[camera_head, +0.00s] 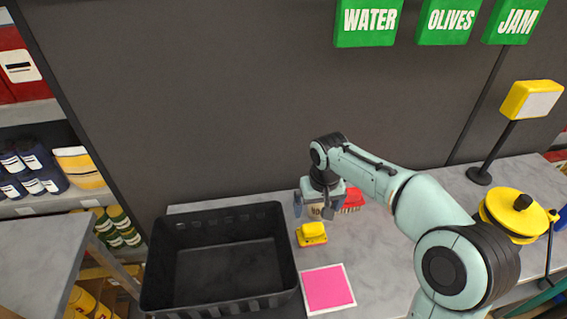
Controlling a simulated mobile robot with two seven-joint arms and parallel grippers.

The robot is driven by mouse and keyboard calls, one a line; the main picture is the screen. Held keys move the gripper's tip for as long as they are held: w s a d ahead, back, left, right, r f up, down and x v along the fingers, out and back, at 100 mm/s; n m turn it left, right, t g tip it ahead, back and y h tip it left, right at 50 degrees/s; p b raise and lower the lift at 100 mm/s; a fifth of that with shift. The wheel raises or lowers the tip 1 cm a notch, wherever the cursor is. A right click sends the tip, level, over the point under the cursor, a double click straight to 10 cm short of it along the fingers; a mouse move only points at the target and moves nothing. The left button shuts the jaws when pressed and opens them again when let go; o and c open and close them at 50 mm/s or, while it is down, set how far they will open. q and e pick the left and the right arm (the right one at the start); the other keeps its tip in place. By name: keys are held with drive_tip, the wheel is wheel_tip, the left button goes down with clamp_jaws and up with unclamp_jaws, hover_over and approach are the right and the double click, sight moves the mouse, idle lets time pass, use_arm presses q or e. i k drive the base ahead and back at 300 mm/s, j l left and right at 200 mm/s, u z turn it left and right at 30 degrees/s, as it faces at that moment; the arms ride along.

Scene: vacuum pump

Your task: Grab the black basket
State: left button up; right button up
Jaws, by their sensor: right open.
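The black basket (163,268) is an empty, open-topped rectangular bin on the grey counter (375,250), left of the middle of the view. My left gripper is not in view.
A yellow and red item (312,233) and a pink square (327,289) lie right of the basket. A yellow-lidded pot (518,214) and a lamp-like stand (479,175) are at the right. Shelves with goods (30,165) stand left. Green signs (369,20) hang above.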

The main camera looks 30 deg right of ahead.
sight(215, 263)
drive_tip(key=k, duration=1)
